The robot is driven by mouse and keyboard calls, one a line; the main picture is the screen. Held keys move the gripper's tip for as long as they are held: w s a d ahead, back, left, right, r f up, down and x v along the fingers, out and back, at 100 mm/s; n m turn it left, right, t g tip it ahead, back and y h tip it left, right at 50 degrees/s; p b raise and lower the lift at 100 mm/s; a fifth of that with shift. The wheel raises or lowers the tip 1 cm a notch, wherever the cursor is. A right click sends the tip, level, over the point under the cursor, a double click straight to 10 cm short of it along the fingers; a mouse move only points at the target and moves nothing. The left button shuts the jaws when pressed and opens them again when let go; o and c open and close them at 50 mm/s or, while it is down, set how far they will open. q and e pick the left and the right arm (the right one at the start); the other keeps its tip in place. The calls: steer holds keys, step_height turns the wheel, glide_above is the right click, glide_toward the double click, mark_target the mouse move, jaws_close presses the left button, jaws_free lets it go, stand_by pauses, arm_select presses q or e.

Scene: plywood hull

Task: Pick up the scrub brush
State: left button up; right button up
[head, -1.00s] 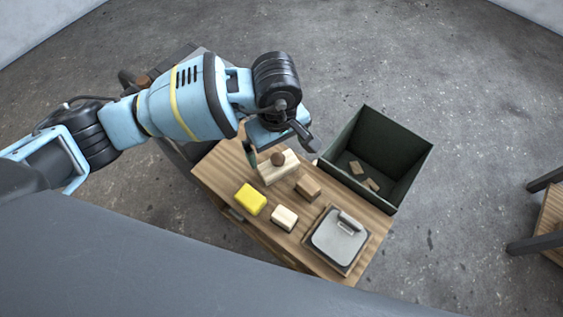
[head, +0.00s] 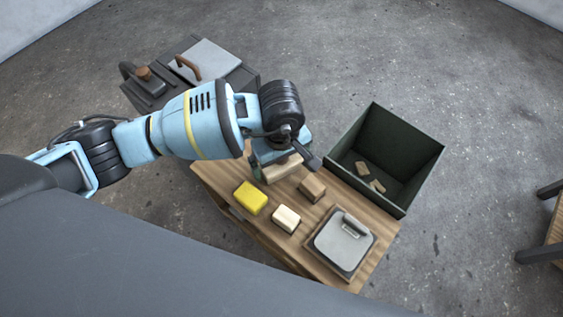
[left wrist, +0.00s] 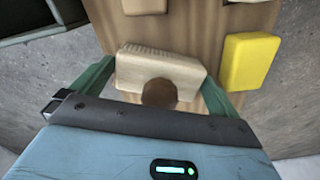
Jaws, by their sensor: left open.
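The scrub brush is a pale wooden block (head: 281,172) with a round brown knob, lying on the wooden table (head: 370,262). My left gripper (head: 287,166) is right over it and hides its knob in the head view. In the left wrist view, the brush (left wrist: 150,65) lies between the two green fingers of the open gripper (left wrist: 157,76), one finger beside each end. The brown knob (left wrist: 159,93) faces the gripper palm. I cannot tell whether the fingers touch the block. My right gripper is not in view.
A yellow block (head: 250,198), a cream block (head: 286,219), a brown block (head: 312,188) and a grey-lidded box (head: 343,243) share the table. A dark green bin (head: 412,185) with wooden pieces stands at the right. A dark cart (head: 215,62) stands behind the arm.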

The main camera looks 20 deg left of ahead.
arm_select(q)
steer(key=shift+r, duration=0.1)
steer(key=c, duration=0.9)
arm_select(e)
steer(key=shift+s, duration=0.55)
arm_select(q)
steer(key=shift+r, duration=0.55)
steer(key=r, duration=0.1)
steer(key=a+r+p, duration=0.1)
steer(key=shift+s+r+p, duration=0.2)
steer(key=shift+r+p, duration=0.1)
steer(key=shift+r, duration=0.05)
steer(key=s+a, duration=0.2)
steer(key=a, duration=0.1)
steer(key=s+a+p, duration=0.1)
steer(key=s+a, duration=0.2)
steer(key=a, duration=0.1)
steer(key=s+a+r+p, duration=0.1)
steer(key=s+a, duration=0.1)
steer(key=a, duration=0.2)
steer(key=shift+s, duration=0.35)
steer(key=shift+s+a+r, duration=0.1)
steer(key=shift+s+a, duration=0.3)
steer(key=shift+a, duration=0.2)
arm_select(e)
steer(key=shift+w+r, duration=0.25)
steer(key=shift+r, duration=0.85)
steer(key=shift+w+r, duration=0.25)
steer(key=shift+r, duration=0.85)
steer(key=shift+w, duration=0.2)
